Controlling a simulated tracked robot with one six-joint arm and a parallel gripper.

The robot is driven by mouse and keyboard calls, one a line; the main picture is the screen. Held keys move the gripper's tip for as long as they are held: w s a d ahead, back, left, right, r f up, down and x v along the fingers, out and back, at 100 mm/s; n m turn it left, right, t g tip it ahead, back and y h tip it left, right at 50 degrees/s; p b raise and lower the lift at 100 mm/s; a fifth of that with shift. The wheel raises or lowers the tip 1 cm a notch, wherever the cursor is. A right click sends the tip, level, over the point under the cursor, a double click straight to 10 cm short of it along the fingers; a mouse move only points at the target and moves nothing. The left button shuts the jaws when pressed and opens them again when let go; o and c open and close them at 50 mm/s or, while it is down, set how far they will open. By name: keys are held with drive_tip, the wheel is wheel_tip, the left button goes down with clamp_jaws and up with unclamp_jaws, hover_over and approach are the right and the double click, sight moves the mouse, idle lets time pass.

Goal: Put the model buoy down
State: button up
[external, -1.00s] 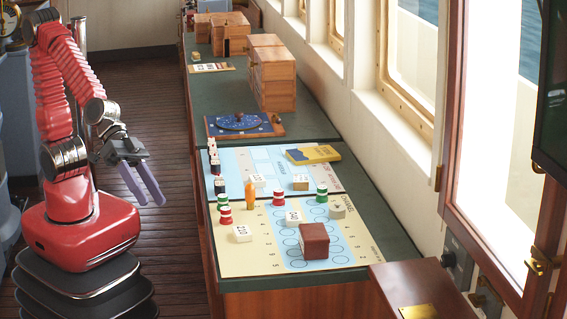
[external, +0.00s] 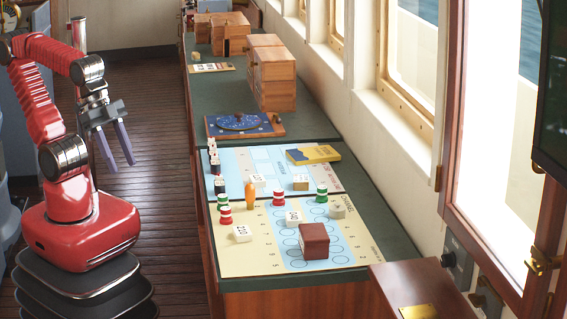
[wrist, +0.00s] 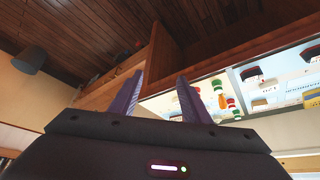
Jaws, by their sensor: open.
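Several small striped model buoys stand upright on the chart boards on the counter. A red-and-white one (external: 225,214) and a green-and-white one (external: 223,201) stand at the near chart's left edge. Another red-and-white one (external: 278,198) and a green-and-white one (external: 321,194) stand farther right. I cannot tell which buoy the task means. My gripper (external: 119,165) is open and empty, left of the counter and apart from it, fingers pointing down. In the wrist view, nothing is between the purple fingers (wrist: 160,92); some buoys show beyond them, right of the right finger.
The near chart (external: 250,262) also holds white number blocks (external: 242,233) and a reddish-brown box (external: 314,240). An orange piece (external: 250,195) stands by the buoys. A yellow book (external: 313,154) and a blue dial board (external: 240,124) lie farther back. The counter's left edge lies between my gripper and the charts.

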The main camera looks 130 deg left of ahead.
drive_tip(key=shift+o, duration=0.5)
drive_tip(key=w+a+n+g, duration=0.1)
drive_tip(key=w+a+n, duration=0.1)
drive_tip(key=w+a, duration=0.5)
drive_tip(key=w+a+n+g+y, duration=0.1)
drive_tip(key=w+a+n, duration=0.1)
drive_tip(key=w+a, duration=0.5)
drive_tip(key=w, duration=0.5)
drive_tip(key=shift+a+f+n+g, duration=0.15)
drive_tip(key=shift+f+n+g, duration=0.15)
drive_tip(key=shift+f+g, duration=0.1)
drive_tip(key=shift+w+f, duration=0.1)
drive_tip(key=shift+f, duration=0.05)
